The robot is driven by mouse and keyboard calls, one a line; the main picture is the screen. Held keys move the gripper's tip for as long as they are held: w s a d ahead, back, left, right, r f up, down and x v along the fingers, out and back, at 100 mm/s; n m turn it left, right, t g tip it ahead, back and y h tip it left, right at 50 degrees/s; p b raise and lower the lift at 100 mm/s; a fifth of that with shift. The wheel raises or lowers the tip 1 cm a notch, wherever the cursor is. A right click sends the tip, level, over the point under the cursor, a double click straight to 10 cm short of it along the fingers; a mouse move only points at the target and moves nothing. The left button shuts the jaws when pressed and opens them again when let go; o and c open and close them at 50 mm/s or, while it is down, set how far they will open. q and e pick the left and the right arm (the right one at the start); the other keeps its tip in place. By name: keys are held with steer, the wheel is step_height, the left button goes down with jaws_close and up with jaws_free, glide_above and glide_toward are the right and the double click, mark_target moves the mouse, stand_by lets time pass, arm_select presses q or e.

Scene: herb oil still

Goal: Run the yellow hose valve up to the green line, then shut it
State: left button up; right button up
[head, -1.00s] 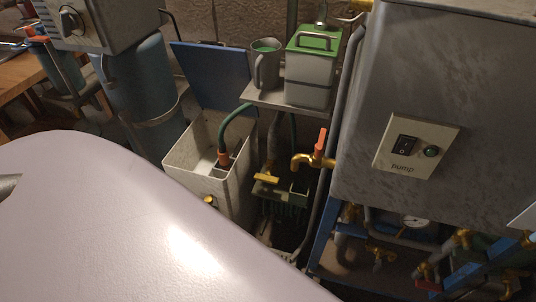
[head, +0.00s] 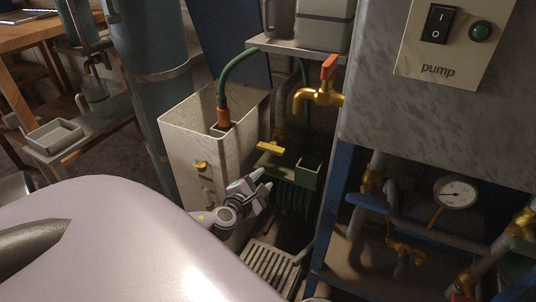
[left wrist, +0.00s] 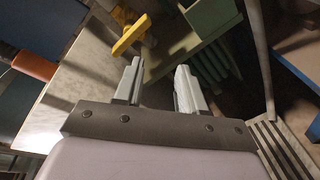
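A yellow valve handle (head: 270,147) sits on a brass fitting beside the right wall of a pale open-topped tank (head: 185,150). The handle also shows at the top of the left wrist view (left wrist: 131,35). My left gripper (head: 264,180) is below the handle, in front of the tank's right side, and apart from the handle. Its two fingers (left wrist: 158,75) are spread with nothing between them. A green hose (head: 236,66) ends in an orange fitting in the tank. I cannot make out a green line or a liquid level. My right gripper is not in view.
A brass tap with a red lever (head: 329,68) juts out above and right of the handle. A green box (head: 308,168) and ribbed part stand right of it. A slatted grate (head: 268,268) lies below. A blue frame (head: 335,205) bounds the right side.

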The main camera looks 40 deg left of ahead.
mark_target(268, 150)
arm_select(q)
steer(key=w+a+m+b, duration=0.2)
steer(key=w+a+m+t+b, duration=0.1)
steer(key=w+a+m, duration=0.1)
steer(key=w+m, duration=0.1)
steer(key=w+a+r+m+t+y+b, duration=0.1)
steer(key=w+a+m+b, duration=0.1)
steer(key=w, duration=0.1)
steer(key=shift+r+m+b, duration=0.1)
steer(key=shift+m+b, duration=0.2)
steer(key=shift+x, duration=0.85)
steer(key=shift+r, duration=0.1)
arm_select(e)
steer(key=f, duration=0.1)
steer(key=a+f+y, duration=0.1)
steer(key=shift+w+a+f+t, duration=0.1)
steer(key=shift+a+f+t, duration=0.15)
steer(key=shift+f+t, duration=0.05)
arm_select(q)
jaws_close()
